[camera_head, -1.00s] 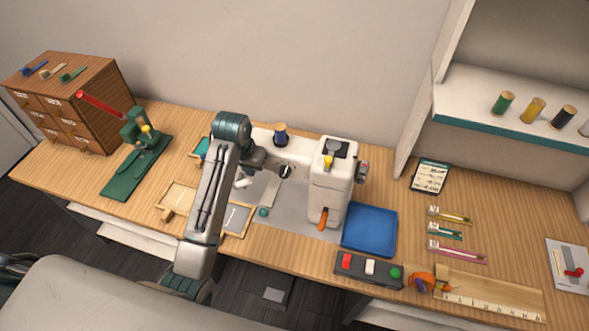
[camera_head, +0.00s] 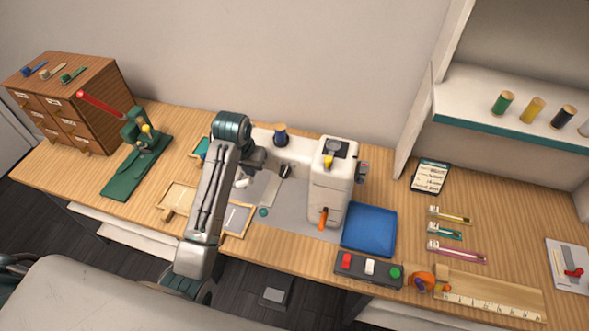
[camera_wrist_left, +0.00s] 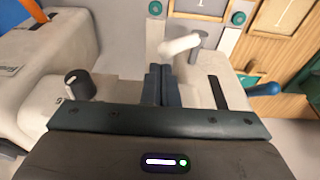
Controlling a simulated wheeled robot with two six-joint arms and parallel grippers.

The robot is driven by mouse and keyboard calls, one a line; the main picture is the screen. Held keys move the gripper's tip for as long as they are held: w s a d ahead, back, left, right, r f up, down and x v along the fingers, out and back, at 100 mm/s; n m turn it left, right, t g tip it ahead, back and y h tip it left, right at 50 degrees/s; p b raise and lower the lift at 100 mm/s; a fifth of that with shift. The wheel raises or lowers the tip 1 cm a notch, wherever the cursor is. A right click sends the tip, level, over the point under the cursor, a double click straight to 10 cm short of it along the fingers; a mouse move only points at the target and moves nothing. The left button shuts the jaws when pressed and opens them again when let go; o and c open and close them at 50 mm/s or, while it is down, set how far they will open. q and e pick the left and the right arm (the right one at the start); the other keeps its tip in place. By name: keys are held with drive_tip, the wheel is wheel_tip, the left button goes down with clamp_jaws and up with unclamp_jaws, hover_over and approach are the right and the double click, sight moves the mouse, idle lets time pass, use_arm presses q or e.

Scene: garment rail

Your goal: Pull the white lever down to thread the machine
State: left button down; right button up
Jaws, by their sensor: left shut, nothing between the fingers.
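The white sewing machine (camera_head: 330,186) stands at the middle of the table, with a blue spool on top and an orange lever (camera_head: 323,217) low on its front. The white lever (camera_head: 242,183) shows as a short white rod at the machine's left end, just right of my left forearm. In the left wrist view the white lever (camera_wrist_left: 180,45) sticks out sideways beyond the fingertips, slightly to their right. My left gripper (camera_wrist_left: 158,75) is shut and empty, its fingers close to the lever; contact cannot be told. In the head view my arm hides most of that gripper. My right gripper is out of view.
A black knob (camera_wrist_left: 80,84) is left of the fingers. A green press (camera_head: 140,160) with a red handle stands left. A blue pad (camera_head: 370,229) and a button box (camera_head: 368,269) lie right of and in front of the machine.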

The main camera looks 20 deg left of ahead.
sight(252, 180)
use_arm(q)
drive_tip(key=shift+f, duration=1.2)
drive_tip(key=shift+f+b, duration=0.2)
drive_tip(key=shift+b, duration=0.1)
drive_tip(key=shift+f, duration=0.45)
drive_tip(key=shift+f+b, duration=0.65)
drive_tip(key=shift+f, duration=1.1)
drive_tip(key=shift+r, duration=0.1)
wheel_tip(252, 180, up, 3)
drive_tip(key=p, duration=0.3)
drive_tip(key=shift+r, duration=3.5)
